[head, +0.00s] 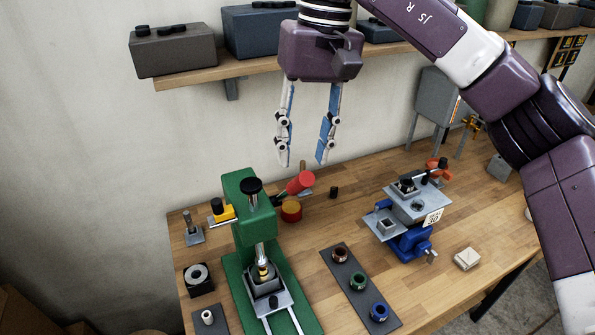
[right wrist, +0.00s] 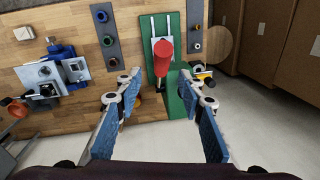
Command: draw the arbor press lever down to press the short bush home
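The green arbor press (head: 250,205) stands on the wooden bench, with its black-capped ram upright. Its lever ends in a red grip (head: 298,183) that sticks out to the right and up; the grip also shows in the right wrist view (right wrist: 165,50). A small brass-coloured piece (head: 264,272) sits under the ram on a dark block; I cannot tell for sure that it is the short bush. My right gripper (head: 304,164) is open and empty, pointing down above and behind the red grip, apart from it. In the right wrist view the grip appears between the spread fingers. My left gripper is not in view.
A dark strip (head: 339,263) with brown, green and blue rings lies right of the press. A blue vise with a grey plate (head: 411,203) stands further right. An amber round pot (head: 291,211) sits beneath the lever. A shelf with boxes (head: 172,50) runs behind.

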